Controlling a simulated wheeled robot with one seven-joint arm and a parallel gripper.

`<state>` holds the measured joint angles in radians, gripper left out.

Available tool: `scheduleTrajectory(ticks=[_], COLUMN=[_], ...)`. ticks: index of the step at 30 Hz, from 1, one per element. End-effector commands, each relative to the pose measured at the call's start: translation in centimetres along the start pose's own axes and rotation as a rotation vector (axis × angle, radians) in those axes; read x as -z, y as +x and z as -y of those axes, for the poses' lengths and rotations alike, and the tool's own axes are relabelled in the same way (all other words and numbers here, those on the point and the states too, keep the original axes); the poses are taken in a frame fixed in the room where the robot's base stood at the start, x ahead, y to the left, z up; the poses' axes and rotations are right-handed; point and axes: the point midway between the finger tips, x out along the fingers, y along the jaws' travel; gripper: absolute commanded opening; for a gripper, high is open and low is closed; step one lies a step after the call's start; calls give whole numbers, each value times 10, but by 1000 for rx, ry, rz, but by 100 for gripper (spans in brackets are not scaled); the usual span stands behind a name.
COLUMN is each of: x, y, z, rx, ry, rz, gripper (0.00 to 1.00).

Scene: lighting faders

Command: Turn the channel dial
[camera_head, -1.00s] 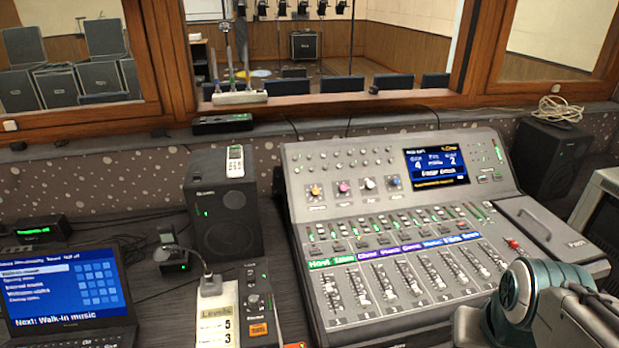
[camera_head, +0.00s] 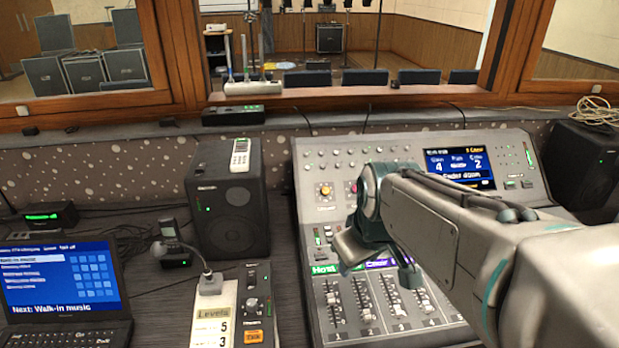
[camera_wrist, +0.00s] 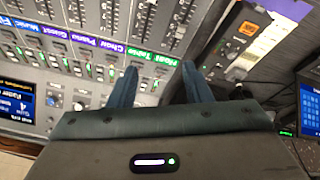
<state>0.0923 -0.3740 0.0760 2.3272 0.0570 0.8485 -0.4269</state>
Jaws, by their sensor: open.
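The grey mixing console (camera_head: 309,160) carries a row of coloured knobs. The orange knob (camera_head: 325,190) shows at the left of that row, and the pink knob (camera_head: 351,187) is partly behind my arm. The other knobs in the row are hidden by my arm in the head view. My gripper (camera_head: 377,262) is open and empty above the channel strips near the "Host" label (camera_head: 325,269). In the wrist view my gripper (camera_wrist: 160,72) has its two fingers apart, pointing over the label strip between the faders and the small buttons. I cannot tell its height above the console.
The console screen (camera_head: 457,166) is lit. Left of the console stand a black speaker (camera_head: 228,225), a small control box with a knob (camera_head: 253,300), a "Levels" note (camera_head: 215,327) and a laptop (camera_head: 66,285). Another speaker (camera_head: 583,160) stands at the right.

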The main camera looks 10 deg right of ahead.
Motion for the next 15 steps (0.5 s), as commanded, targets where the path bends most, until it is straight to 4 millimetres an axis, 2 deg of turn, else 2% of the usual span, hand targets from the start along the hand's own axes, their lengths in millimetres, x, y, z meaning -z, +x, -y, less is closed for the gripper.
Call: scheduleTrajectory(ticks=[1, 15], x=[13, 136], y=[8, 44], z=[-5, -58], rx=[-4, -85], ry=[-71, -815], rz=[-16, -188], gripper=[45, 45])
